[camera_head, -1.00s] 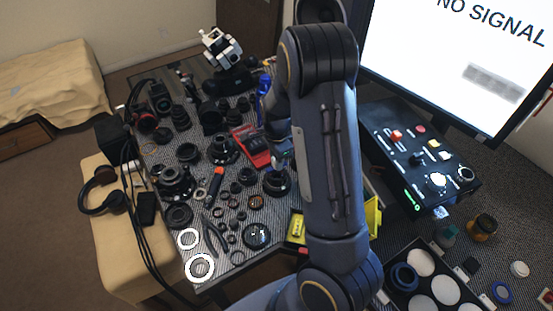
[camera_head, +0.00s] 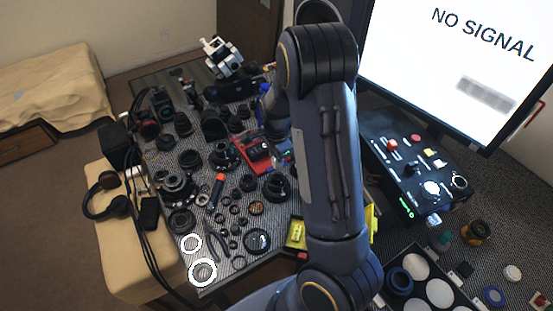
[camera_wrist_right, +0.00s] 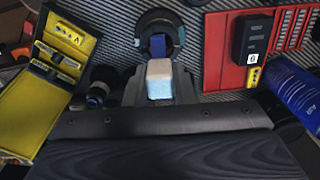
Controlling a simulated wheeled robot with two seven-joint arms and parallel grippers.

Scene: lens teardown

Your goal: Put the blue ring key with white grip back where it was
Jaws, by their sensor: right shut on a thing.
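In the right wrist view, the key's white block-shaped grip (camera_wrist_right: 159,70), pale blue on its near part, is between the fingers of my right gripper (camera_wrist_right: 160,92). The gripper is shut on it. A darker blue piece (camera_wrist_right: 157,45) shows just beyond the grip, in front of a black round lens part (camera_wrist_right: 158,20); I cannot tell whether it belongs to the key. In the head view my right arm covers most of the gripper and the key. My left gripper is not in view.
Beside the grip are a red tray (camera_wrist_right: 222,50), a blue can (camera_wrist_right: 298,92) and an open yellow case (camera_wrist_right: 38,112). In the head view the bench is crowded with lens parts, a screwdriver (camera_head: 217,190) and two white rings (camera_head: 202,272). A control box (camera_head: 415,165) stands right of my arm.

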